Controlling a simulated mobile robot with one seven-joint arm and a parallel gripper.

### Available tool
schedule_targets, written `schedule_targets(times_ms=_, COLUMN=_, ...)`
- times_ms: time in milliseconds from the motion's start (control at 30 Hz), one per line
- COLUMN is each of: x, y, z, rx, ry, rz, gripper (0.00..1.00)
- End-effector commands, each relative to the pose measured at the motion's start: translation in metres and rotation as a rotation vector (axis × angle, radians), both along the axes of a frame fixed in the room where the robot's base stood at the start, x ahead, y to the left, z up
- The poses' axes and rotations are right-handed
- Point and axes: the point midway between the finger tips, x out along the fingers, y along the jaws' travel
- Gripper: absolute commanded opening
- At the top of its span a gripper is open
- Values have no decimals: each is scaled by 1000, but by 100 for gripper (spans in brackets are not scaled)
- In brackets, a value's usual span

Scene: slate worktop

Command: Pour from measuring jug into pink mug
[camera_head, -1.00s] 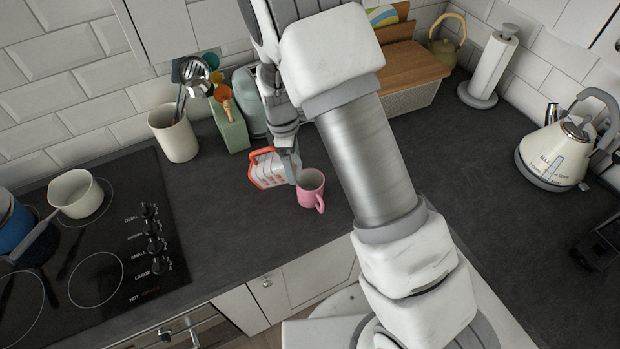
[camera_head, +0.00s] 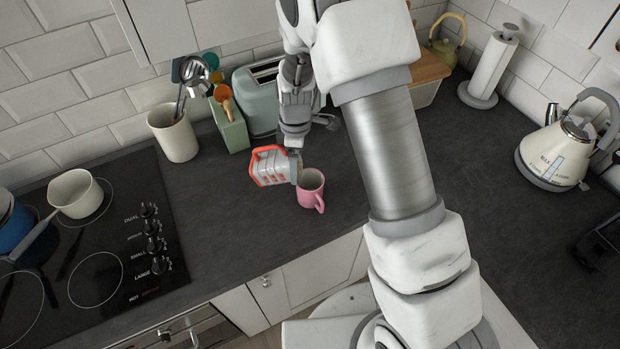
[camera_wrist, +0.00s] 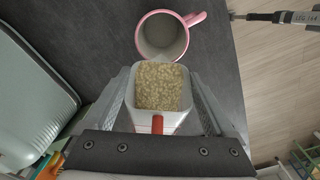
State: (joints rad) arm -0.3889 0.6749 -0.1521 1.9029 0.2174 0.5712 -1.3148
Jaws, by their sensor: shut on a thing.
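The measuring jug (camera_head: 277,166), clear with a red rim and handle, is tilted toward the mug in the head view. My gripper (camera_head: 294,146) is shut on the jug and holds it off the worktop. In the wrist view the jug (camera_wrist: 187,98) sits between my two fingers (camera_wrist: 160,105) and holds pale grainy stuff (camera_wrist: 160,86). The pink mug (camera_head: 311,190) stands upright on the worktop, just right of the jug's lip. In the wrist view the mug (camera_wrist: 162,37) is just beyond the lip, and its visible inside looks empty. The gripper's fingertips are partly hidden in the head view.
A black hob (camera_head: 100,250) with pans lies at the left. A utensil crock (camera_head: 174,134), a green utensil box (camera_head: 231,127) and a green toaster (camera_head: 258,97) stand behind. A kettle (camera_head: 556,155) is at the right. The worktop (camera_head: 475,190) between is clear.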

Motion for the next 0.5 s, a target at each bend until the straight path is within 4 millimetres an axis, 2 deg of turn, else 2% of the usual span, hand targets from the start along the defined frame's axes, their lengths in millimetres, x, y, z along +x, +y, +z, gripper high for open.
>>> schedule_targets(times_ms=500, x=-1, y=-7, z=1, rx=70, ry=-12, rz=-2, gripper=0)
